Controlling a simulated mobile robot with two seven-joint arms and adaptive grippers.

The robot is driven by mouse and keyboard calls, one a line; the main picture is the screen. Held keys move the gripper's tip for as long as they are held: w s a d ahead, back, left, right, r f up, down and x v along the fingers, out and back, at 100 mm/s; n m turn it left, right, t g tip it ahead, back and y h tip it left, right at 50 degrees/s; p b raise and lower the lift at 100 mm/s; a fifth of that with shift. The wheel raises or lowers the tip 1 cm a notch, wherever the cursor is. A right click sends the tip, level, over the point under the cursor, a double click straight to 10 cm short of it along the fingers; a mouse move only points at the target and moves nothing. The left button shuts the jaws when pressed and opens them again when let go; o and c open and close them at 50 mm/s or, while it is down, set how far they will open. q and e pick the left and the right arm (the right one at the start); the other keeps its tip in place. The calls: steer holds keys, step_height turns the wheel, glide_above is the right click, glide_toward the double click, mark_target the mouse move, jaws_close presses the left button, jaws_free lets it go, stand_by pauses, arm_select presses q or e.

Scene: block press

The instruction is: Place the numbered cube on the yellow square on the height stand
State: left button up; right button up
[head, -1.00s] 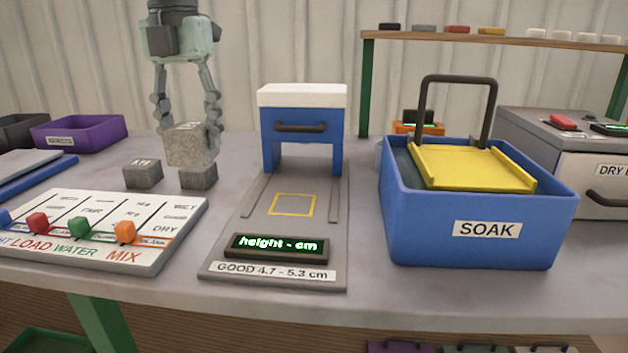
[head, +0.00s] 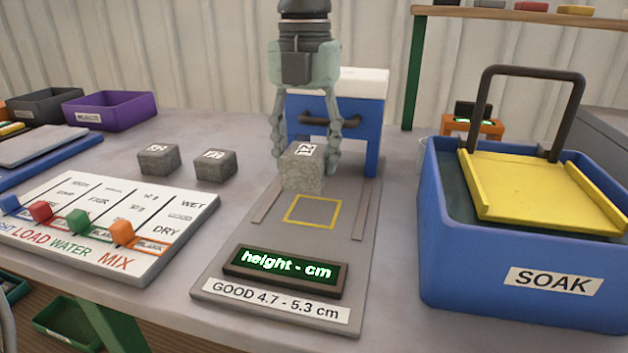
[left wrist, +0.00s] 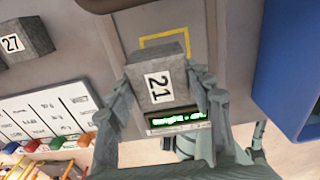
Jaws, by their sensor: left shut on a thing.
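My left gripper (head: 306,165) is shut on a grey speckled cube (head: 302,172) with a white number label on top. In the left wrist view the cube (left wrist: 157,84) reads 21 and sits between the two fingers (left wrist: 160,95). The cube is held above the height stand (head: 222,284), just behind the yellow square (head: 313,211) outline in the head view. The yellow square (left wrist: 166,38) also shows partly in the left wrist view, with the cube overlapping it. The stand's display (head: 284,266) reads "height - cm".
Two other numbered cubes (head: 158,159) (head: 215,166) sit on the table to the left. A blue SOAK tub (head: 470,262) with a yellow tray stands right of the stand. A sloped card board (head: 110,235) with coloured sliders lies at front left. A blue press block (head: 365,125) rises behind the square.

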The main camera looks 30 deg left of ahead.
mark_target(313, 183)
arm_select(q)
steer(key=shift+d+f, duration=0.3)
steer(key=shift+d, duration=0.35)
steer(key=shift+f, duration=0.3)
step_height(313, 183, down, 3)
steer(key=shift+f, duration=0.2)
arm_select(e)
steer(key=shift+w+f, duration=0.15)
steer(key=shift+f, duration=0.5)
arm_select(q)
steer(key=o, duration=1.1)
steer(key=shift+f, duration=0.1)
steer(key=o, duration=0.5)
arm_select(e)
steer(key=shift+w+a+r, duration=0.1)
steer(key=shift+w+r, duration=0.05)
steer(key=shift+r, duration=0.25)
